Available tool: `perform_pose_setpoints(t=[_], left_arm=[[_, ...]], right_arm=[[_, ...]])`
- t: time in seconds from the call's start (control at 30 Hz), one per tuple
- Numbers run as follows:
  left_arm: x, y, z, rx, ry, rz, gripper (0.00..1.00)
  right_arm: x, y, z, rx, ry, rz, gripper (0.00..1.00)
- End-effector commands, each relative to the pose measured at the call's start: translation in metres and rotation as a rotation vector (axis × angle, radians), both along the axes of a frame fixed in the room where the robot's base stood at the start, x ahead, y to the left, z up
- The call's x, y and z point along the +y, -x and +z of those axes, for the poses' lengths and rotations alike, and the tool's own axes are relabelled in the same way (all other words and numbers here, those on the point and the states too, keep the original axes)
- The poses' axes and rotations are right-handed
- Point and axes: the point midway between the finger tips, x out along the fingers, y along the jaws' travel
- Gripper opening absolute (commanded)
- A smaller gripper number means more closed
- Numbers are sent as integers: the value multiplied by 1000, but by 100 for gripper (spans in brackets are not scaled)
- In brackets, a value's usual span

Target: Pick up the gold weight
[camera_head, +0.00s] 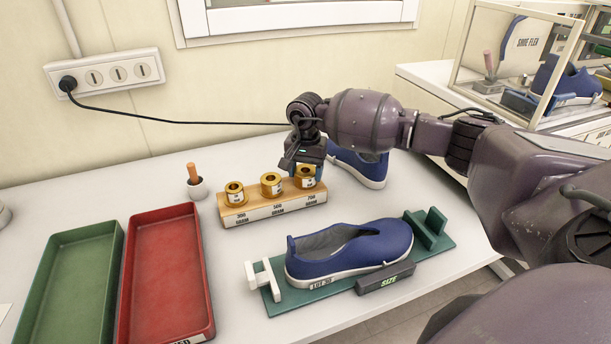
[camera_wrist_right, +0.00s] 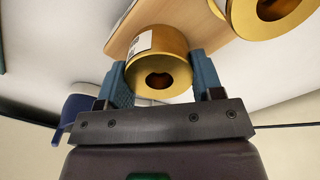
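Three gold weights stand in a row on a wooden block (camera_head: 236,219) in the head view: the left one (camera_head: 235,188), the middle one (camera_head: 271,181) and the right one (camera_head: 307,173), by the 700 gram label. My right gripper (camera_head: 304,168) is over the right gold weight and partly covers it. In the right wrist view this gold weight (camera_wrist_right: 158,62) sits between the two blue fingers of the gripper (camera_wrist_right: 161,82). The fingers touch both its sides, with no clear gap. It appears still seated on the block. My left gripper is out of view.
A blue shoe (camera_head: 350,250) lies on a green fixture (camera_head: 436,243) in front. Another blue shoe (camera_head: 362,168) stands behind my right gripper. A red tray (camera_head: 165,265) and green tray (camera_head: 65,280) are at left.

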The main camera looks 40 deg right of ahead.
Motion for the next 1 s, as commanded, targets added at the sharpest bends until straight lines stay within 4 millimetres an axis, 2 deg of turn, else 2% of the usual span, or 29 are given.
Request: perform_pose_setpoints(t=[0.03,0.2,0.23,0.57,0.77,1.0], left_arm=[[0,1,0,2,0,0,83],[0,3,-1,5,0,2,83],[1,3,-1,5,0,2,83],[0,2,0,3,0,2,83],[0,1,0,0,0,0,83],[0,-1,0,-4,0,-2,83]], right_arm=[[0,0,0,0,0,0,40],[0,0,0,0,0,0,14],[0,-1,2,-3,0,0,12],[0,-1,7,-4,-1,0,12],[0,-1,34,-7,1,1,12],[0,-1,90,-8,0,1,12]])
